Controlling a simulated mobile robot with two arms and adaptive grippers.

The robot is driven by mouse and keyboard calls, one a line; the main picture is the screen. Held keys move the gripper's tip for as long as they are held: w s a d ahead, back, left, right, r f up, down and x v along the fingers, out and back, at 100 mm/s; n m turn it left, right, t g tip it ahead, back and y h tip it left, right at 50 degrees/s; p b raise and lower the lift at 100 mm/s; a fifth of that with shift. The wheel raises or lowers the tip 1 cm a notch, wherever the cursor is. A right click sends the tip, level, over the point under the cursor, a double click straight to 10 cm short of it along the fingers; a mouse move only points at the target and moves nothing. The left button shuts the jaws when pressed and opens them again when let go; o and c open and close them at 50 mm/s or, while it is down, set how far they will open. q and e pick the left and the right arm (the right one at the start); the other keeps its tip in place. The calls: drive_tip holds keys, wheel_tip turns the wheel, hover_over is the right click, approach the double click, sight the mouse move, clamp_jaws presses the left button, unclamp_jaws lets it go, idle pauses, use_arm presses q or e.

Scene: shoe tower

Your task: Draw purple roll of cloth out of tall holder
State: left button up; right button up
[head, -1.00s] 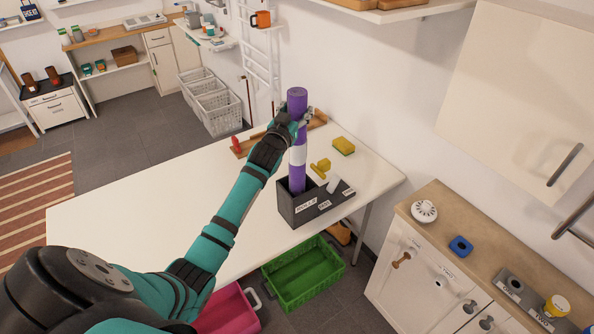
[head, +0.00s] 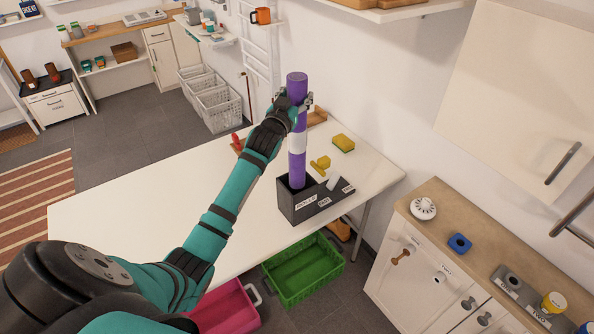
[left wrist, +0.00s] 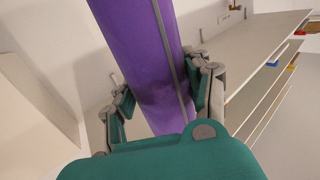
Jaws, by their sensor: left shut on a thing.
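The purple roll of cloth (head: 297,165) stands upright with a white band around its middle. Its lower end is inside the tall compartment of the dark holder (head: 308,212) on the white table, so the bottom tip is hidden. My left gripper (head: 298,104) is shut on the roll near its upper part, above the white band. In the left wrist view the purple roll (left wrist: 150,60) runs between the two fingers (left wrist: 160,100) of my left gripper. My right gripper is not in view.
The white table (head: 130,210) has clear room left of the holder. A yellow sponge (head: 344,143) and a yellow object (head: 321,163) lie to the right of the roll. A green crate (head: 304,272) and a pink crate (head: 226,310) stand below the table's front edge.

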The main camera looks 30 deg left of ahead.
sight(294, 91)
use_arm(q)
drive_tip(key=shift+r, duration=1.8)
drive_tip(key=shift+s+f, duration=0.1)
drive_tip(key=shift+f, duration=0.05)
